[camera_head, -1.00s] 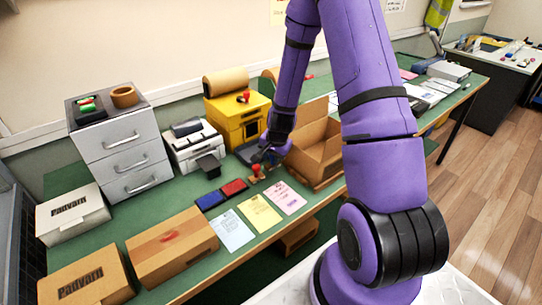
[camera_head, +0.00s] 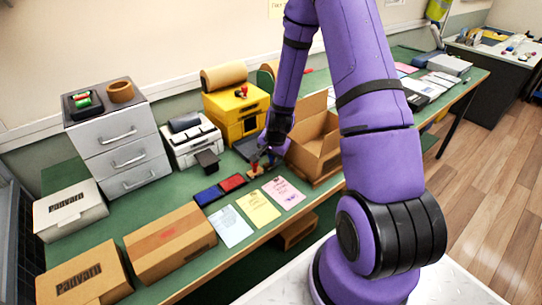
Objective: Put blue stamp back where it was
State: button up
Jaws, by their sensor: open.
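My gripper (camera_head: 262,155) is low over the green table, just behind the ink pads. It is open. A stamp with a red handle and wooden base (camera_head: 255,170) stands on the table right at the fingertips; I cannot tell whether they touch it. I cannot make out a blue stamp; the area around the fingers is small and dark. A blue ink pad (camera_head: 207,196) and a red ink pad (camera_head: 232,183) lie side by side to the left of the gripper. Another red-handled item (camera_head: 241,91) sits on the yellow drawer unit (camera_head: 237,112).
Blue, yellow (camera_head: 258,208) and pink sheets lie along the front edge. An open cardboard box (camera_head: 318,150) stands close right of my gripper. A printer (camera_head: 190,142), grey drawers (camera_head: 118,150) and closed cartons (camera_head: 170,243) fill the left side.

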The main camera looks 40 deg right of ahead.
jog(key=s+a+r+n, duration=0.2)
jog(key=s+a+r, duration=0.1)
jog(key=r, duration=0.7)
jog(key=s+a+r+n+t, duration=0.1)
jog(key=s+a+r+n, duration=0.15)
jog(key=r, duration=0.75)
jog(key=s+a+r+n, duration=0.2)
jog(key=s+a+r, duration=0.15)
jog(key=r, duration=0.65)
jog(key=s+a+r+n, duration=0.2)
jog(key=s+r, duration=0.3)
jog(key=s, duration=0.3)
jog(key=s+a+r+n+t, duration=0.1)
jog(key=s+r+n, duration=0.3)
jog(key=s, duration=0.5)
notch_tip(320, 180, up, 2)
jog(key=shift+s+a+r, duration=0.15)
jog(key=shift+s+a, duration=0.1)
jog(key=shift+a, duration=0.25)
